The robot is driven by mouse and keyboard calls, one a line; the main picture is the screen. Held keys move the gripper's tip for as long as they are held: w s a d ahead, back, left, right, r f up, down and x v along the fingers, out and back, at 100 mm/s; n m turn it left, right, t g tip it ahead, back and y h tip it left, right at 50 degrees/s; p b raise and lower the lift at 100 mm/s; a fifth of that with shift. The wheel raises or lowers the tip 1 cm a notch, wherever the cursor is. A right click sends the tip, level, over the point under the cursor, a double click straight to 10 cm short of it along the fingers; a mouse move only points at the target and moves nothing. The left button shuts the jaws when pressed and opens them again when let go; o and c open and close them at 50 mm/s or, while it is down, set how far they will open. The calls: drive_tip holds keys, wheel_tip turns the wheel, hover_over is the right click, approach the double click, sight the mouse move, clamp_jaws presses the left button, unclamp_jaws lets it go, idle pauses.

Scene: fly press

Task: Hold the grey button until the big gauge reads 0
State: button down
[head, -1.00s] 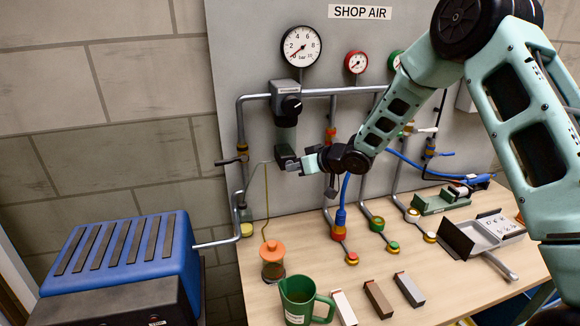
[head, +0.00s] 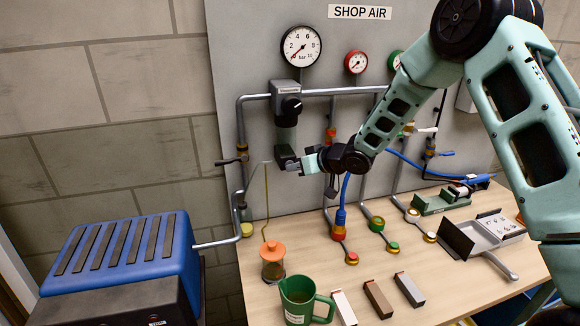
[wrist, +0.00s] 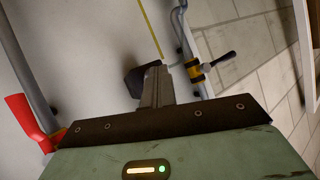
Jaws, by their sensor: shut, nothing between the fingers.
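The big gauge (head: 300,46) is at the top of the panel, with a white dial. In the wrist view the shut fingers (wrist: 155,82) reach up beside the dark block (wrist: 134,80). The grey button cannot be made out; the fingers may hide it.
A red gauge (head: 356,62) and pipes are right of the regulator. A small valve (wrist: 205,68) is right of the fingers in the wrist view. An orange-lidded jar (head: 272,262) and green mug (head: 298,300) stand on the bench below. A blue-topped unit (head: 130,245) is at left.

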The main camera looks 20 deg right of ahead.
drive_tip(key=shift+s, duration=0.15)
idle(0.7)
drive_tip(key=shift+s, duration=0.7)
drive_tip(key=shift+s+b, duration=0.1)
drive_tip(key=shift+b, duration=0.2)
drive_tip(key=s+b, duration=0.1)
drive_tip(key=s, duration=0.3)
drive_tip(key=shift+s, duration=0.4)
drive_tip(key=s+a+f+n+g+h+b, duration=0.1)
drive_tip(key=s+a+g+h+b, duration=0.5)
drive_tip(key=s, duration=0.7)
drive_tip(key=s+a+f+n+g+h+b, duration=0.1)
drive_tip(key=s+n+g+b, duration=0.1)
drive_tip(key=s, duration=2.4)
drive_tip(key=shift+f+g, duration=0.25)
drive_tip(key=shift+g, duration=0.65)
